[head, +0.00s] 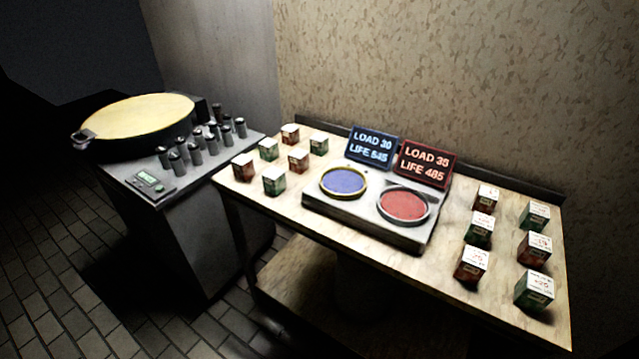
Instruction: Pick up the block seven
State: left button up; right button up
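Small red or green blocks with white, marked tops stand on the wooden table in two groups. The left group has several blocks, among them a green one (274,182) and a red one (243,169) at the front. The right group has several more, among them a red block (471,266) and a green block (534,292) at the front right, and a red block (535,250) behind the latter. The marks on the tops are too small or blurred to read surely, so I cannot tell which block is seven. Neither of my grippers is in view.
A grey device with a blue round pad (344,182) and a red round pad (404,204) sits mid-table between the groups. Behind it stand a blue sign (373,145) and a red sign (426,164). A grey cabinet (200,240) with a large drum and several dark cylinders stands left.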

aim_at(534, 292)
jog(key=z, duration=1.35)
